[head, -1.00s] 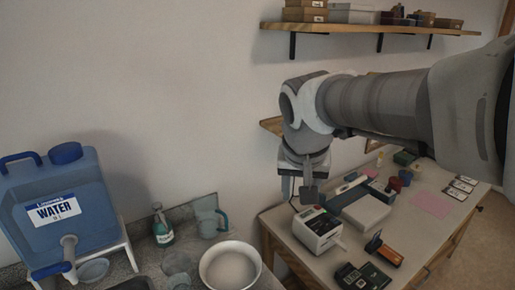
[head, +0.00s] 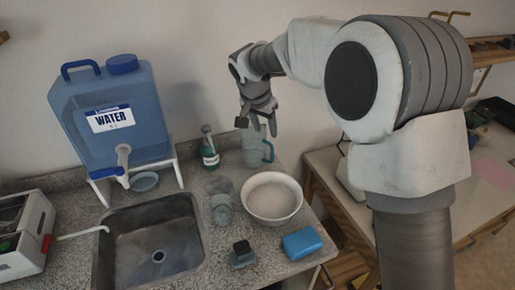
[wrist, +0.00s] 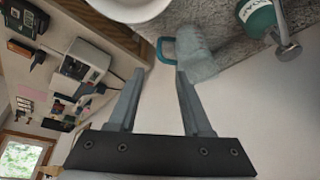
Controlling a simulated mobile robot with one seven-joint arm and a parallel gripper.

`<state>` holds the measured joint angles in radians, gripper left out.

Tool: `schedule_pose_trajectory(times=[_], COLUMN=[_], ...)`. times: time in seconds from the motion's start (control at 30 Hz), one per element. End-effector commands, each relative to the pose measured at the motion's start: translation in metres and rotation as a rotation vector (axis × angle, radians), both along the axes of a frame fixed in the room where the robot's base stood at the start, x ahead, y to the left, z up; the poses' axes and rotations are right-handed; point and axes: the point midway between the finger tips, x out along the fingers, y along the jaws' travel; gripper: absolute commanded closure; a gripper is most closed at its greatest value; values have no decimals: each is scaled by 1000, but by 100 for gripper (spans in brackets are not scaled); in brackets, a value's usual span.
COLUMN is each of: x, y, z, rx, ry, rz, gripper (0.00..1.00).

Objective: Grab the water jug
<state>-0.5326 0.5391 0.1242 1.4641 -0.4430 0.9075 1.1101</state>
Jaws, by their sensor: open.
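A clear jug with a teal handle (head: 254,150) stands at the back of the counter by the wall. It also shows in the wrist view (wrist: 196,58), beyond my fingertips, with its handle near the middle. A large blue container labelled WATER (head: 115,110) stands on a white stand further left, with a spigot at its front. My gripper (head: 257,127) is open and empty, just above the clear jug in the head view. In the wrist view the two fingers (wrist: 158,76) are spread apart, and no contact with the jug shows.
A white bowl (head: 273,199) stands in front of the jug and a green bottle (head: 209,150) left of it. A sink (head: 150,242) lies left; a worktable (head: 335,180) is right.

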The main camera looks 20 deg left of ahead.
Motion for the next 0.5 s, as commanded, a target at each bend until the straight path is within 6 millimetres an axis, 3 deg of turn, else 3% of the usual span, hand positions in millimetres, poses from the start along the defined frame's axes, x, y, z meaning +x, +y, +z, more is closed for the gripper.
schedule_pose_trajectory(times=[0.3, 0.5], x=[25, 35], y=[-6, -7], z=[-65, -86], rx=[-3, 0], ry=[5, 1], rz=[-1, 0], gripper=[51, 51])
